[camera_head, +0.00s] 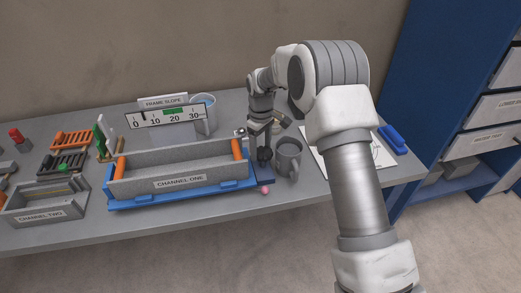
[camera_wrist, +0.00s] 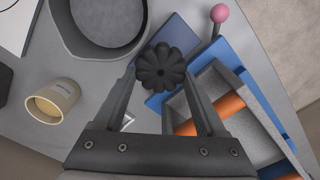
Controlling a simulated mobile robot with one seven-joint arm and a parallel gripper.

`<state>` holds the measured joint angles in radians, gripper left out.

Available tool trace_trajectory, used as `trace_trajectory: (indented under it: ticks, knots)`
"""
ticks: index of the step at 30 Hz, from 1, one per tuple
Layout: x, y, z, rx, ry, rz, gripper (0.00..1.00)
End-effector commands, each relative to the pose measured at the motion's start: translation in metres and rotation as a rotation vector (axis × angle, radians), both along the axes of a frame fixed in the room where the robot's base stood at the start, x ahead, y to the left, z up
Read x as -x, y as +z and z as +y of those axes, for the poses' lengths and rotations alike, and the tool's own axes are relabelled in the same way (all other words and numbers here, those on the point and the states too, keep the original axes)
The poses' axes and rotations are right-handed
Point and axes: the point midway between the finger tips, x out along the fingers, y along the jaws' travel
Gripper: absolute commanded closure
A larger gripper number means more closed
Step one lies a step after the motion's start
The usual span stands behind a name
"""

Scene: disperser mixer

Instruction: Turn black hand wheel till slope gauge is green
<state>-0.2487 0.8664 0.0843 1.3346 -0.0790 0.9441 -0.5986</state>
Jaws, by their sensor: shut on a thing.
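The black hand wheel (camera_wrist: 161,67) is a lobed knob at the top middle of the wrist view. My gripper (camera_wrist: 160,75) is shut on it, with one finger on each side. In the head view my gripper (camera_head: 263,155) points down at the right end of the blue-based CHANNEL ONE frame (camera_head: 180,181), and the wheel is hidden there.
A pink ball (camera_head: 264,189) sits by the front edge. CHANNEL TWO (camera_head: 45,206) is at left.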

Motion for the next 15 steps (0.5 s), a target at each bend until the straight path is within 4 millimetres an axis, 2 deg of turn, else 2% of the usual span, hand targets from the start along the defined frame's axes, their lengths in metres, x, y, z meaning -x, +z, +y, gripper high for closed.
trace_trajectory:
  ticks: [6,15]
  knots:
    - [-0.0020,0.0007,-0.0005,0.000,-0.184,-0.003,0.82]
    - [-0.0033,0.0011,-0.0023,0.000,-0.362,-0.003,0.82]
